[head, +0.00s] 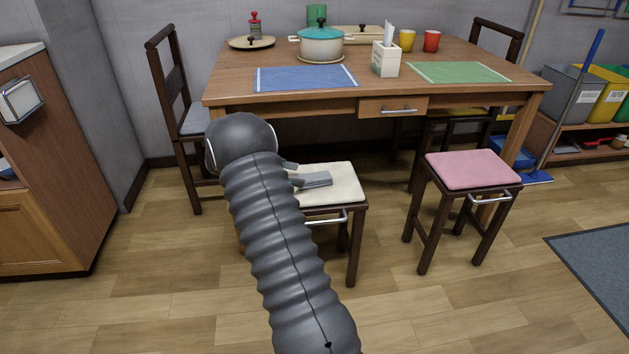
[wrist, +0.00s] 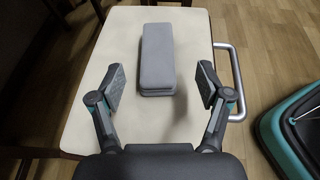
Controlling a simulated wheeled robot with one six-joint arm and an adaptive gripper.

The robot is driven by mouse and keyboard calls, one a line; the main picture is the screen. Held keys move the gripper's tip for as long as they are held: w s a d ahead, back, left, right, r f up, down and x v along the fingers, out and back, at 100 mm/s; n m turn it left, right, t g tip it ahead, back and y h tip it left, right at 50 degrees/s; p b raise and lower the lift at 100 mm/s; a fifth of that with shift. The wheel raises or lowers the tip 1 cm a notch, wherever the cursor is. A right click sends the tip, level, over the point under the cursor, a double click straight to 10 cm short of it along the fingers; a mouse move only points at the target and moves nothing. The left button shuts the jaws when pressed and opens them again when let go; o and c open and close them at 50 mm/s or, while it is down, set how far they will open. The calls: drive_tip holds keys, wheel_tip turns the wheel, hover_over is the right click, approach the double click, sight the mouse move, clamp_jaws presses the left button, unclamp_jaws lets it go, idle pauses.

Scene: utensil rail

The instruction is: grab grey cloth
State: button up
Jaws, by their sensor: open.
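The grey cloth (wrist: 157,55) is a folded, narrow rectangular pad lying on the cream seat of a stool (wrist: 120,35). In the head view the cloth (head: 316,180) shows on the cream stool seat (head: 338,192), just right of my arm. My gripper (wrist: 161,84) is open and empty, with its two fingers apart on either side of the near end of the cloth in the wrist view. The fingers do not appear to touch the cloth. In the head view my gripper (head: 294,174) is mostly hidden behind my arm.
A wooden table (head: 375,78) stands behind the stool with a teal pot (head: 322,42), a blue mat (head: 305,77) and a green mat (head: 458,72). A pink-seated stool (head: 472,170) stands to the right. A metal handle (wrist: 235,80) runs along the cream stool's side. Floor in front is clear.

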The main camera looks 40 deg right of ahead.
sight(309, 177)
drive_tip(key=shift+w+x, duration=0.2)
drive_tip(key=shift+x, duration=3.25)
drive_tip(key=shift+f, duration=0.2)
drive_tip(key=c, duration=1.2)
drive_tip(key=shift+c, duration=0.2)
